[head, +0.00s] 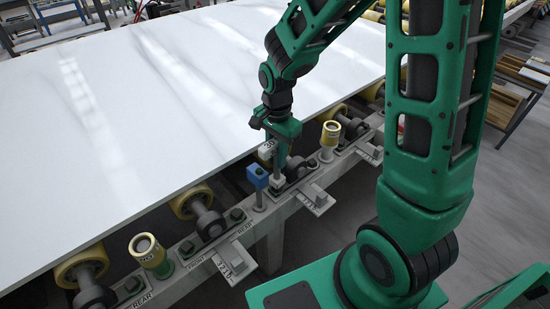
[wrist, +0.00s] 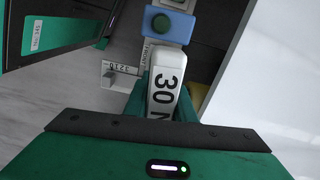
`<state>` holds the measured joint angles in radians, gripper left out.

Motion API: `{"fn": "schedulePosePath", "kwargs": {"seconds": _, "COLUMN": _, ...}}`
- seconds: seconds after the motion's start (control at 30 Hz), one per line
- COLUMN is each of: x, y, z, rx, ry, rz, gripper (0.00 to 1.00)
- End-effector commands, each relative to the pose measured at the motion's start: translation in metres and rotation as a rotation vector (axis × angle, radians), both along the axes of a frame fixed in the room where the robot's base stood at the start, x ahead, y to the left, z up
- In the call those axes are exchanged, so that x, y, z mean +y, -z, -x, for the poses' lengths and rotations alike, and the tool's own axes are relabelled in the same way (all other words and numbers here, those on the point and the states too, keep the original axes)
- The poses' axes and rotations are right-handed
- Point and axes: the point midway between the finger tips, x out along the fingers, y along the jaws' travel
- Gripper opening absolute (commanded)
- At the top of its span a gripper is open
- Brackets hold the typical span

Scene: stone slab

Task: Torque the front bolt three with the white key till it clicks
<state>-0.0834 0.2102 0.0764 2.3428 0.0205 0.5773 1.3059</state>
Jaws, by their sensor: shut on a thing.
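My gripper (head: 282,132) is above the rail by the slab's near edge, pointing down. It is shut on the white key (head: 267,150), a white block marked "30 N". In the wrist view the white key (wrist: 163,88) sits between the green fingers. A small white block (head: 277,183) shows below the gripper, near the rail; I cannot tell whether it belongs to the key. The key's lower end and any bolt under it are hidden. A blue key (head: 257,177) stands on a post just left; it also shows in the wrist view (wrist: 167,28).
The rail (head: 280,215) carries dark bolts and "FRONT" and "REAR" labels. Yellow-topped posts stand left (head: 152,252) and right (head: 330,136). Plates numbered like "3210" (head: 232,262) jut from the rail's front. The pale stone slab (head: 140,100) lies on rollers behind.

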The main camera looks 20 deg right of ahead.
Motion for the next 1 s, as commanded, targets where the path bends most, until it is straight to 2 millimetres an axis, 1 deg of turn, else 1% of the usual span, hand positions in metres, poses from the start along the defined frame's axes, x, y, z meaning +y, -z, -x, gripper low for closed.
{"fn": "schedulePosePath", "kwargs": {"seconds": 0.2, "x": 0.0, "y": -0.008, "z": -0.001, "rx": -0.002, "ry": 0.0, "rz": 0.0, "gripper": 0.0}}
{"fn": "schedulePosePath", "kwargs": {"seconds": 0.57, "x": 0.0, "y": -0.011, "z": -0.001, "rx": -0.002, "ry": 0.0, "rz": 0.0, "gripper": 0.0}}
{"fn": "schedulePosePath", "kwargs": {"seconds": 1.0, "x": 0.0, "y": -0.04, "z": -0.001, "rx": -0.004, "ry": 0.0, "rz": -0.001, "gripper": 0.0}}
